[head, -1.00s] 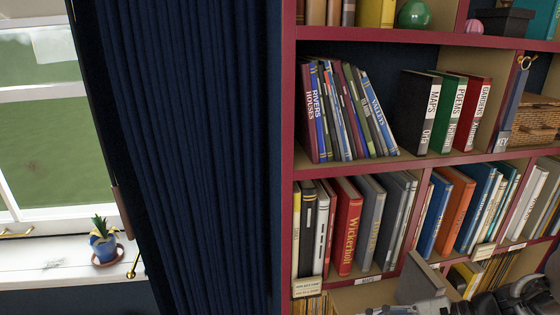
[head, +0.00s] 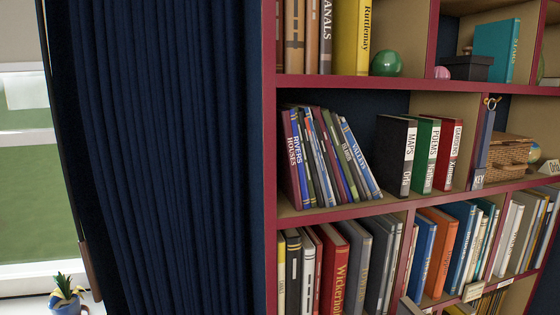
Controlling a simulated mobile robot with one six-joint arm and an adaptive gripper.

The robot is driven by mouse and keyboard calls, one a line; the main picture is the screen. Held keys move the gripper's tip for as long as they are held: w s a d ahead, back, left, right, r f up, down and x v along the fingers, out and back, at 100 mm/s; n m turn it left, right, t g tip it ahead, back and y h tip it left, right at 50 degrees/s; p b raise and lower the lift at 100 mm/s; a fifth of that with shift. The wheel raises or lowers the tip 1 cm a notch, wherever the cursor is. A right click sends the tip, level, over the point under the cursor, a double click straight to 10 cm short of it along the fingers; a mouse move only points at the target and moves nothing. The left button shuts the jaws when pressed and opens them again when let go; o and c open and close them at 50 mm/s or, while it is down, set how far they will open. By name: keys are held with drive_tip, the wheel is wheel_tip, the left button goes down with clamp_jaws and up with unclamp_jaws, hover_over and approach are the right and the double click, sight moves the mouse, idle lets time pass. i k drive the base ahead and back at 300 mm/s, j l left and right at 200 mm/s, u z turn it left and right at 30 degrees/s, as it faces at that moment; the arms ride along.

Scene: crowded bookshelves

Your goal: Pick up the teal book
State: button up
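A teal book (head: 497,50) stands upright in the upper right compartment in the head view. Its broad front cover faces me, and its spine with pale lettering is at its right edge. A small black box (head: 466,67) stands on its left and covers part of its lower left corner. My gripper is not in view.
The dark red-edged bookcase (head: 270,150) fills the right half. A pink ball (head: 442,73) and green ball (head: 387,63) sit left of the box. Leaning books (head: 325,155), a wicker basket (head: 508,151) and packed lower rows stand below. A dark blue curtain (head: 165,150) hangs left.

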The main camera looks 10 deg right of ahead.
sight(499, 40)
drive_tip(key=z, duration=1.35)
